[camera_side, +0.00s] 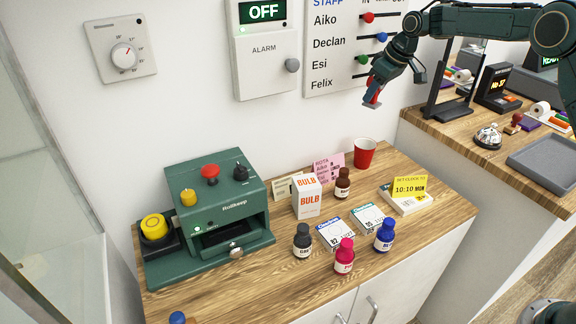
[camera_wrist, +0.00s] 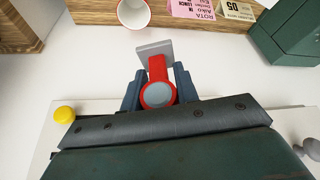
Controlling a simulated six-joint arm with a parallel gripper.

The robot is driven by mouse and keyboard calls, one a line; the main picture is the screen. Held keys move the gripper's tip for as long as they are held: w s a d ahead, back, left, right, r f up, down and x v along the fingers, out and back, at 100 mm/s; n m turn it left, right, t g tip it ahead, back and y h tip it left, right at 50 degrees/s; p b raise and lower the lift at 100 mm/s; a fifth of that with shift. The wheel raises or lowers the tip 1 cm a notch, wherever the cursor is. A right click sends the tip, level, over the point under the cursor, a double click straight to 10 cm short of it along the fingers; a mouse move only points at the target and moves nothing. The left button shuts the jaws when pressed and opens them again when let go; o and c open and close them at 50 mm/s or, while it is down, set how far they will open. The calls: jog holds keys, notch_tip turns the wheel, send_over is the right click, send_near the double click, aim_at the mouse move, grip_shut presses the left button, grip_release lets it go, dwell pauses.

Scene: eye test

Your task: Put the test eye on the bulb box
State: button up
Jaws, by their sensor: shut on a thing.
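My gripper (camera_side: 376,86) is high in front of the wall, up and right of the bulb box, and is shut on a red thing (camera_side: 372,97), which I take to be the test eye. In the wrist view the test eye (camera_wrist: 158,95) is red with a round grey disc, and a grey plate shows beyond it between my fingers (camera_wrist: 158,86). The bulb box (camera_side: 307,199) is a white upright carton with orange BULB lettering, standing on the wooden counter. It is well apart from my gripper, and I cannot pick it out in the wrist view.
A green machine (camera_side: 205,215) stands left of the box. A brown bottle (camera_side: 343,184), red cup (camera_side: 364,153) and pink card (camera_side: 329,166) are close by. Black (camera_side: 302,243), pink (camera_side: 344,258) and blue (camera_side: 384,237) bottles stand in front. A black stand (camera_side: 437,100) is right of my gripper.

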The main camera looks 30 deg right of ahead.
jog(key=s+a+r+n+y, duration=0.1)
jog(key=a+r, duration=0.1)
jog(key=a, duration=0.5)
jog(key=s+a+r+n, duration=0.1)
jog(key=a+r+n, duration=0.1)
jog(key=a, duration=0.4)
notch_tip(320, 180, up, 3)
jog(key=n+g, duration=0.1)
jog(key=n, duration=0.1)
send_over(300, 180)
jog(key=s+d, duration=0.1)
jog(key=shift+y, duration=0.3)
jog(key=shift+s+d+f, duration=0.1)
jog(key=shift+s+f, duration=0.05)
jog(key=shift+f, duration=9.95)
jog(key=shift+f, duration=0.15)
jog(key=o, duration=1.1)
jog(key=shift+c, duration=0.2)
jog(key=shift+s+d+r, duration=0.15)
jog(key=shift+r, duration=0.55)
jog(key=v, duration=1.1)
